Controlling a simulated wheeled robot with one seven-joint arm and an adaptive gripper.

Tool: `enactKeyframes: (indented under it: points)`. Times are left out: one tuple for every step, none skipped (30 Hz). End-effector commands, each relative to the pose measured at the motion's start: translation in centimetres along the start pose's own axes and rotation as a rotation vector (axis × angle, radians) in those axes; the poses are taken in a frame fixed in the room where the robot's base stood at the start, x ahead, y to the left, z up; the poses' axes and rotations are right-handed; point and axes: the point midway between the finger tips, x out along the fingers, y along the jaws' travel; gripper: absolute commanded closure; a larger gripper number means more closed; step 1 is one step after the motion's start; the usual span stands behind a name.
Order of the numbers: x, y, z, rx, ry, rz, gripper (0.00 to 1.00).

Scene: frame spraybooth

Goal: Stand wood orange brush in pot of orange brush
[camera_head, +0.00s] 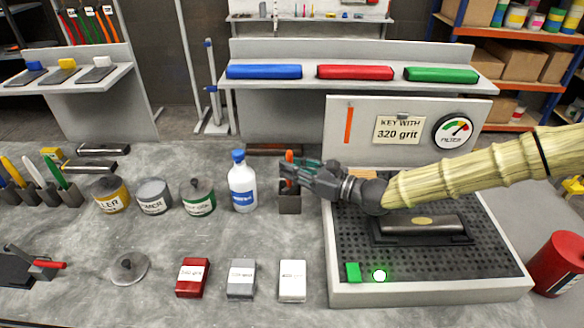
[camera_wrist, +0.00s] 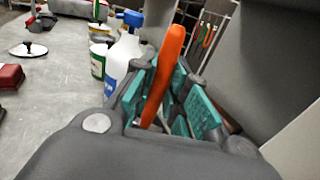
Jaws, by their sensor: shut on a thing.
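The orange brush (camera_head: 289,156) shows as an orange handle upright between the fingers of my gripper (camera_head: 291,172). In the wrist view the orange handle (camera_wrist: 166,75) rises, leaning a little, between the teal finger pads of my gripper (camera_wrist: 168,112). A small dark grey pot (camera_head: 290,204) stands on the bench directly under my fingers.
A white bottle with a blue cap (camera_head: 242,187) stands close left of the pot. The perforated board tray (camera_head: 430,291) with a dark sanding block (camera_head: 422,226) lies to the right. Several tins stand further left, and small boxes (camera_head: 292,281) stand in front.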

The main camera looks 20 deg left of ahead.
Motion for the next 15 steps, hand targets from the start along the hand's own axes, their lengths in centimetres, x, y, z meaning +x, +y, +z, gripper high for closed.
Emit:
enactKeyframes:
  points:
    - [-0.01,0.01,-0.07,0.0,0.0,0.0,1.0]
    - [-0.01,0.01,-0.07,0.001,0.0,0.0,1.0]
    - [-0.02,0.02,-0.07,0.001,0.0,0.0,1.0]
    - [-0.02,0.02,-0.08,0.001,0.001,0.0,1.0]
    - [-0.02,0.02,-0.09,0.001,0.001,0.0,1.0]
    - [-0.02,0.02,-0.09,0.001,0.001,0.0,1.0]
    - [-0.02,0.02,-0.09,0.001,0.001,0.0,0.79]
    - [-0.02,0.02,-0.1,0.001,0.001,0.0,0.74]
    - [-0.02,0.02,-0.11,0.001,0.001,0.0,0.66]
    - [-0.02,0.03,-0.11,0.001,0.001,0.0,0.61]
    - [-0.02,0.03,-0.12,0.001,0.001,0.0,0.59]
    - [-0.02,0.03,-0.12,0.001,0.001,0.0,0.59]
    - [-0.02,0.03,-0.13,0.001,0.001,0.0,0.59]
    - [-0.03,0.03,-0.13,0.001,0.001,0.0,0.59]
    - [-0.03,0.03,-0.14,0.001,0.001,0.0,0.59]
